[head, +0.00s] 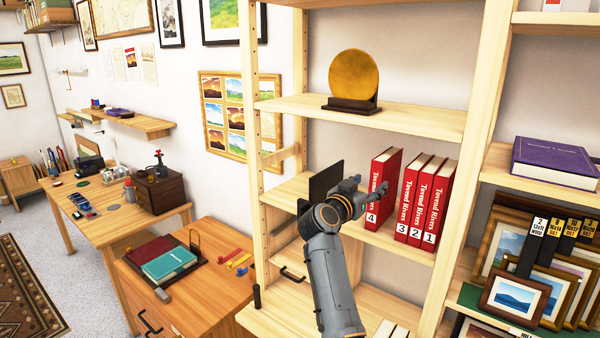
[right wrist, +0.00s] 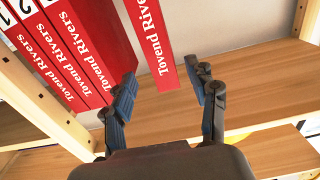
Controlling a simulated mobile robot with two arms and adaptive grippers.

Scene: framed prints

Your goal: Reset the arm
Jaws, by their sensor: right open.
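My right gripper (head: 376,188) is raised in front of the middle shelf of the wooden bookcase. In the right wrist view my right gripper (right wrist: 165,92) is open, its two blue-padded fingers apart. Red book 4 (head: 386,168) stands on the shelf just past the fingers, partly hidden by them. In the right wrist view its spine (right wrist: 150,40) shows between and beyond the fingertips, and I see no contact. My left gripper is not in the head view.
Several red books (head: 428,200) stand right of book 4, across a small gap. A gold disc (head: 354,80) on a dark stand is on the shelf above. Bookcase uprights (head: 470,150) flank the arm. A low cabinet with teal and red books (head: 168,262) is at left.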

